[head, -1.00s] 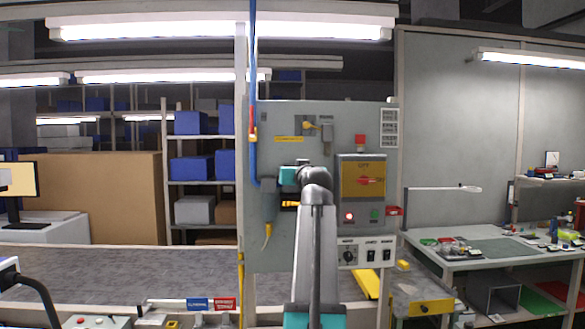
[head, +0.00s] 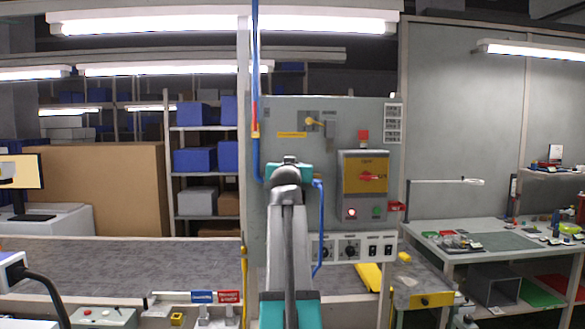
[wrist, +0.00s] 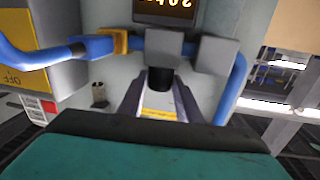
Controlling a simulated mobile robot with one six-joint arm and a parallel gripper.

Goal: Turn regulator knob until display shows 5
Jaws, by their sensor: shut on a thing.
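The regulator shows in the wrist view as grey blocks (wrist: 172,48) with blue hoses on both sides. Its dark knob (wrist: 159,79) sticks out below the blocks, towards my gripper (wrist: 159,98). My gripper's two fingers are closed around the knob, one on each side. The display (wrist: 166,10) is at the top edge of the wrist view, with orange characters upside down and partly cut off. I cannot read its value surely. In the head view my arm hides the gripper, knob and display.
A grey panel (head: 361,108) stands behind my arm. It carries a red switch on a yellow plate (head: 366,176), lit buttons and small knobs (head: 351,249). A blue hose (head: 320,230) hangs right of my arm. A workbench (head: 470,257) stands at the right.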

